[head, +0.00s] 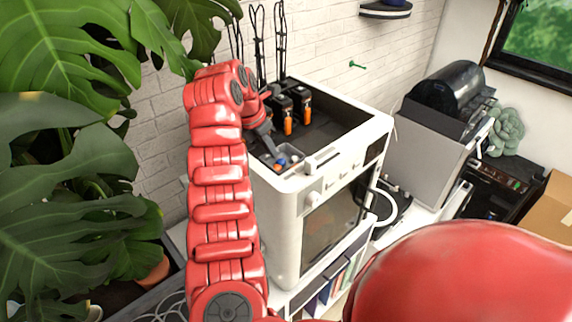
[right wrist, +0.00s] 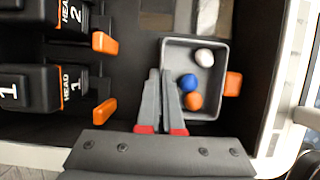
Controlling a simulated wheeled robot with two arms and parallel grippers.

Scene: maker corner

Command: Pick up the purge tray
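The purge tray (right wrist: 211,105) is a small grey open box with an orange tab on its right side in the right wrist view. A white, a blue and an orange ball lie in it. In the head view the tray (head: 293,153) is inside the front corner of the white printer (head: 285,215). My right gripper (right wrist: 160,72) has its fingers close together at the tray's left wall, one outside and one inside, apparently pinching that wall. In the head view the right gripper (head: 272,150) reaches down to the tray and partly hides it. My left gripper is not in view.
Two black print heads with orange tips (head: 288,125) stand beside the tray inside the printer. The printer's white rim surrounds the tray's corner. A large plant (head: 60,200) fills the left. A grey machine (head: 430,150) stands to the right.

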